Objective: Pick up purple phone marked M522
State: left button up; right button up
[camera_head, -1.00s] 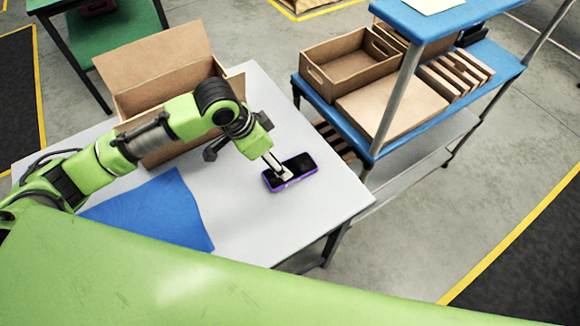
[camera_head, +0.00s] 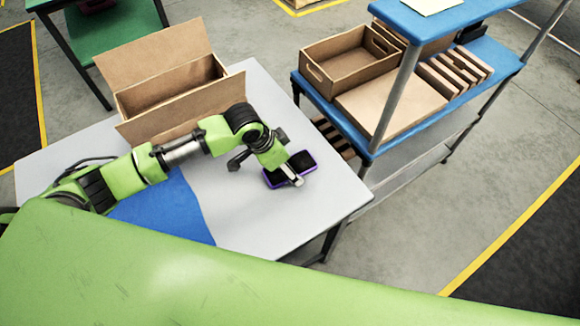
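A purple-edged phone with a dark face (camera_head: 303,160) lies on the right part of the white table (camera_head: 285,225). No marking on it can be read at this size. My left gripper (camera_head: 294,177) is above the phone, pointing down, with its pale fingertip area over the phone's near side. It hides part of the phone. I cannot tell whether the fingers are spread or closed, or whether they touch the phone. My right gripper is out of view.
An open cardboard carton (camera_head: 170,88) stands on the table behind my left arm. A blue mat (camera_head: 165,212) lies on the table near the front. To the right, a blue-topped shelf unit (camera_head: 365,150) holds a brown box (camera_head: 350,62) and boards.

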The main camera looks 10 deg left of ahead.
pick_arm(q)
jog(key=c, duration=1.3)
jog(key=shift+o, duration=0.2)
